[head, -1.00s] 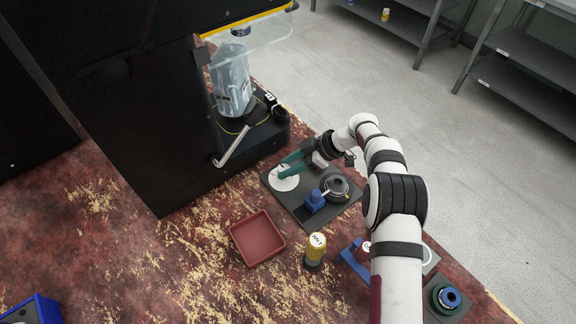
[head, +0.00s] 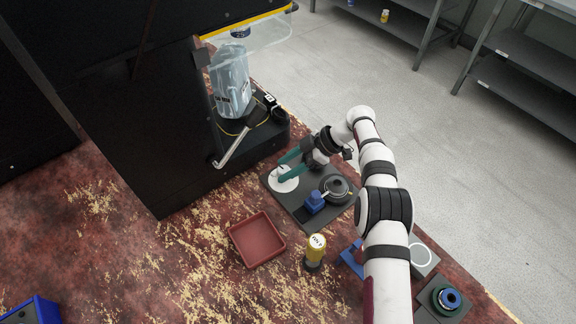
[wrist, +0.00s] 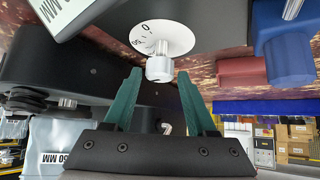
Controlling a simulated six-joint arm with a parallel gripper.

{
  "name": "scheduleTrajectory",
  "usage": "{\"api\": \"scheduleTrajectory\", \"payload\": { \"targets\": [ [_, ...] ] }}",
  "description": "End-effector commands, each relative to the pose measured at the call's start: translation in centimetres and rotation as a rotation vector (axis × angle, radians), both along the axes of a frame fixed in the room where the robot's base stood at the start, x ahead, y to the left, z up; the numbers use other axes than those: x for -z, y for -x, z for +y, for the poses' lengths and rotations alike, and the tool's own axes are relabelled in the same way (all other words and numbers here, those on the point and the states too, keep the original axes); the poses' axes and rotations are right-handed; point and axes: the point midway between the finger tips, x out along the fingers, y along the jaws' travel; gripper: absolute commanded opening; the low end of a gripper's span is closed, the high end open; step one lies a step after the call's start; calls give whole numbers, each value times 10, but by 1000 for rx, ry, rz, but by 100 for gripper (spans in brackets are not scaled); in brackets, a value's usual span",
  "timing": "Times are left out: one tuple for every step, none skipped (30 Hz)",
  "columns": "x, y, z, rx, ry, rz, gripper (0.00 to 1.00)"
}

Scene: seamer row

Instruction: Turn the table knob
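The table knob (wrist: 159,66) is a small pale cylinder standing out from a white numbered dial (wrist: 176,36) in the wrist view. In the head view the dial (head: 284,178) is a white disc on a dark base plate (head: 300,213), partly covered by my gripper. My gripper (head: 280,171) has two teal fingers and reaches over the dial from the right. In the wrist view my gripper (wrist: 159,73) is open, with the knob showing in the gap near the fingertips. A gap shows on each side of the knob. Contact is not visible.
A blue block (head: 314,202) and a dark round part (head: 336,187) share the plate. A red tray (head: 257,240) and a yellow-topped cylinder (head: 316,248) stand in front. A black machine with a clear container (head: 231,85) and lever (head: 234,149) rises behind left.

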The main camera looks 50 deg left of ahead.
Motion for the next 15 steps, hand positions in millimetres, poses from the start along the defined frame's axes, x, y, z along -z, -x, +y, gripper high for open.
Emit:
{"api": "scheduleTrajectory", "payload": {
  "targets": [
    [0, 0, 0, 1, 0, 0, 68],
    [0, -1, 0, 1, 0, 0, 71],
    [0, -1, 0, 1, 1, -1, 71],
    [0, -1, 0, 1, 1, -1, 71],
    [0, -1, 0, 2, 1, 0, 71],
    [0, -1, 0, 3, 1, -1, 71],
    [0, -1, -1, 3, 1, -1, 71],
    [0, -1, -1, 3, 1, -1, 71],
    [0, -1, -1, 3, 1, -1, 71],
    [0, -2, -1, 4, 0, -1, 71],
    [-1, -3, -2, 4, 0, -1, 71],
    [-4, -6, -3, 5, 0, -1, 71],
    [-7, -8, -5, 4, -1, -2, 71],
    [-11, -12, -7, 5, -1, -2, 71],
    [-18, -17, -11, 5, -2, -4, 71]
  ]
}}
